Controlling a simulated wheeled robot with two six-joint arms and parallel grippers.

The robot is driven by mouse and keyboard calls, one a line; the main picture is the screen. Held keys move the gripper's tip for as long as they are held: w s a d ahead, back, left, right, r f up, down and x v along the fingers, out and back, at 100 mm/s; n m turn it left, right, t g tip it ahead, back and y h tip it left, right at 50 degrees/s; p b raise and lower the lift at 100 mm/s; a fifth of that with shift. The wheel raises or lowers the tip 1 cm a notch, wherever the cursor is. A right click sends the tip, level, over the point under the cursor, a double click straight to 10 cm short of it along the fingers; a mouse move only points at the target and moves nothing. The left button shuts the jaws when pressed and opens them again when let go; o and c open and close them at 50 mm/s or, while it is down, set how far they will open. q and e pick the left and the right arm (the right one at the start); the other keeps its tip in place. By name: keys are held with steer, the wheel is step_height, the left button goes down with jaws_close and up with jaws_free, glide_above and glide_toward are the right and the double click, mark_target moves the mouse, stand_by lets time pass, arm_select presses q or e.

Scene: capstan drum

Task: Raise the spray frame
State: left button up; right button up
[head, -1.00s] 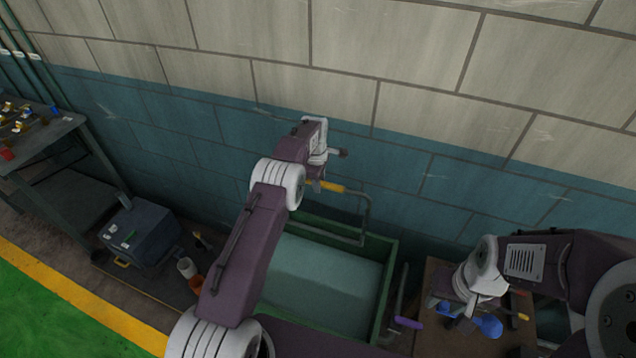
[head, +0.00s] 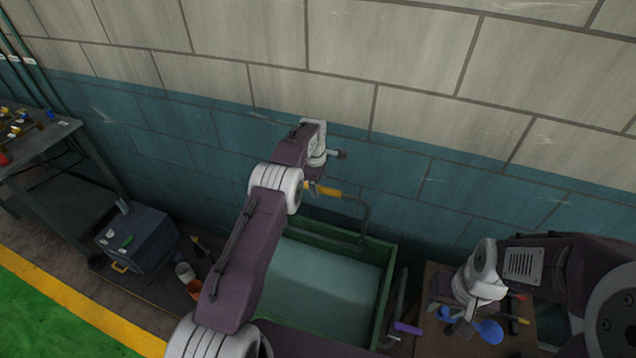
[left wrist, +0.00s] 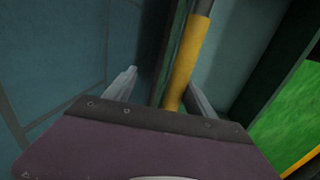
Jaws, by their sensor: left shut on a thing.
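The spray frame (head: 367,220) is a bent grey tube with a yellow grip (head: 327,191). It stands at the back of a green tank (head: 384,290), against the blue part of the wall. My left gripper (head: 311,188) is at the left end of the yellow grip, its fingers partly hidden by my wrist in the head view. In the left wrist view the yellow grip (left wrist: 188,62) runs between the two fingers, and the gripper is shut on it. My right gripper (head: 466,316) is over a wooden table at the lower right; its fingers are hard to make out.
A lever with a purple handle (head: 407,328) is beside the tank's right side. Blue items (head: 489,331) lie on the wooden table (head: 433,345). A grey box (head: 140,238) and small containers stand left of the tank. A workbench (head: 50,145) is at far left.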

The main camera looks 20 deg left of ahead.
arm_select(q)
steer(key=shift+w+r, duration=0.2)
steer(key=shift+r, duration=0.05)
steer(key=r, duration=0.2)
steer(key=s+r+b, duration=0.1)
steer(key=r, duration=0.2)
steer(key=s+r+b, duration=0.1)
steer(key=r, duration=0.2)
steer(key=shift+r, duration=0.15)
steer(key=shift+s+r, duration=0.15)
steer(key=shift+a, duration=0.1)
steer(key=shift+b, duration=0.3)
